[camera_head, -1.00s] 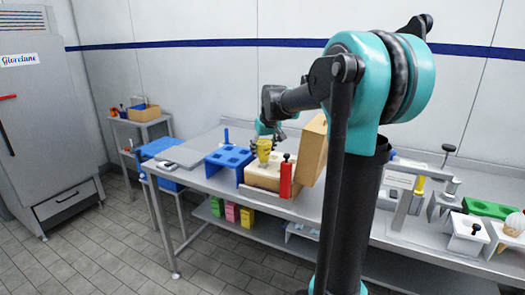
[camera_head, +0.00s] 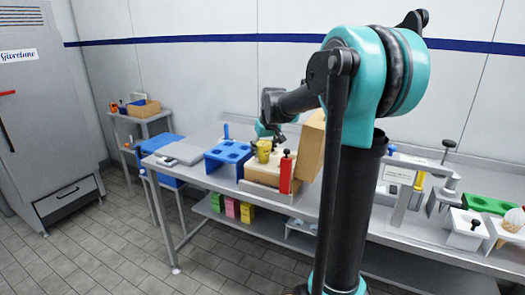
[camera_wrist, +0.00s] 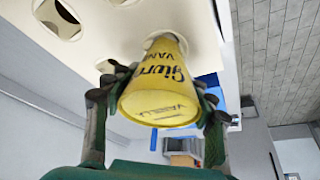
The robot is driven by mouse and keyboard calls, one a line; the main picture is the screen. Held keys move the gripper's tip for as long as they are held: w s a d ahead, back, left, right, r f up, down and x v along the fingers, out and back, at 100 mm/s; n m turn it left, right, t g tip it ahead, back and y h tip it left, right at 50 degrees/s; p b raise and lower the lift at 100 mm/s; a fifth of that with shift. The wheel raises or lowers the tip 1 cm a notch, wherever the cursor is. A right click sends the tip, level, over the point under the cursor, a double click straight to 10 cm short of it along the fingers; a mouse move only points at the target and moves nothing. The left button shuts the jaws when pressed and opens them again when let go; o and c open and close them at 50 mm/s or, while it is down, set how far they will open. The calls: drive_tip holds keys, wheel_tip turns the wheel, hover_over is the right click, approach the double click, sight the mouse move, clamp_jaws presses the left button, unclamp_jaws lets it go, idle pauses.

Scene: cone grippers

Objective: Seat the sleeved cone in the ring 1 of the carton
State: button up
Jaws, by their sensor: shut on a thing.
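My gripper (camera_wrist: 158,100) is shut on the yellow sleeved cone (camera_wrist: 162,85), with one finger on each side of its wide end. The sleeve carries dark lettering. The cone's narrow end points at a round hole in the cream top of the carton (camera_wrist: 85,55); it overlaps the hole, but I cannot tell how deep it is. Other holes show at the upper left of the wrist view. Ring numbers are not readable.
A blue rack with holes (camera_head: 228,153) stands left of the carton. A red upright piece with a black knob (camera_head: 286,174) stands at its front right. A tan board (camera_head: 310,147) rises on the right. A grey flat device (camera_head: 180,153) lies at the table's left.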

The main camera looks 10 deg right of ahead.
drive_tip(key=shift+f, duration=0.75)
drive_tip(key=o, duration=1.3)
drive_tip(key=v, duration=1.2)
